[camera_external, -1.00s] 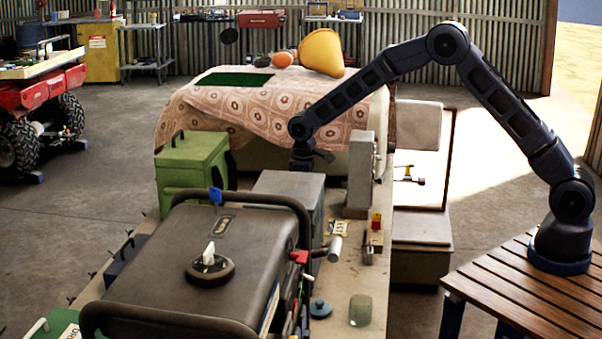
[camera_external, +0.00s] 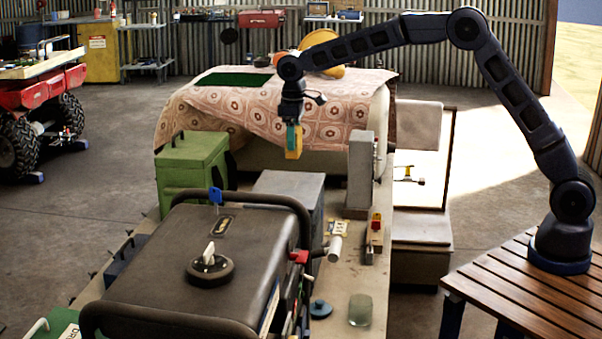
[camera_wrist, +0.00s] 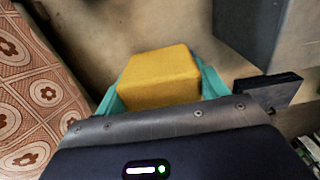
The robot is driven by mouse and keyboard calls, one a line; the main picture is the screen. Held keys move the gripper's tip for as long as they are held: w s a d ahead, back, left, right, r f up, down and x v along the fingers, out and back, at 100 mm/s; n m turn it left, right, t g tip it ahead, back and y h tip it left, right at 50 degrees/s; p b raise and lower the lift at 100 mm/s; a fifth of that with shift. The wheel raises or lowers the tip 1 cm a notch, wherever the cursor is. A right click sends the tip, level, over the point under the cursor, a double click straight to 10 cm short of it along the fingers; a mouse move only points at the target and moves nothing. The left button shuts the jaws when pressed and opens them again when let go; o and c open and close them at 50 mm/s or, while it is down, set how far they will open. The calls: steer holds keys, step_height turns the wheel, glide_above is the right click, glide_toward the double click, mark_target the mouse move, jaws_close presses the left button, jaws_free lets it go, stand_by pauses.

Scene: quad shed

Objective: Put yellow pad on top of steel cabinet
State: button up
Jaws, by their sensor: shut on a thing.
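The yellow pad (camera_external: 292,153) is a small block held between the teal fingers of my gripper (camera_external: 295,138). My gripper is shut on it and points down. In the wrist view the yellow pad (camera_wrist: 158,78) sits between both teal fingers. A grey metal box (camera_external: 286,184), which looks like the steel cabinet, stands on the bench behind the black generator; its lower front is partly hidden. In the external view the pad appears above this box, with a gap between them. A grey block (camera_wrist: 255,28) shows at the upper right of the wrist view; I cannot tell which object it is.
A green canister (camera_external: 192,170) stands left of the grey box. The black generator (camera_external: 165,265) fills the front of the bench. An upright grey piece (camera_external: 360,172) stands to the right. A patterned cloth (camera_external: 225,105) covers a large object behind.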

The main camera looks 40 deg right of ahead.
steer(key=s+a+r, duration=1.8)
steer(key=a+r, duration=0.3)
steer(key=f, duration=1.9)
steer(key=shift+w+d+f, duration=0.15)
steer(key=shift+w, duration=0.05)
steer(key=shift+f, duration=0.1)
steer(key=o, duration=0.9)
steer(key=shift+o, duration=0.2)
step_height(320, 180, up, 12)
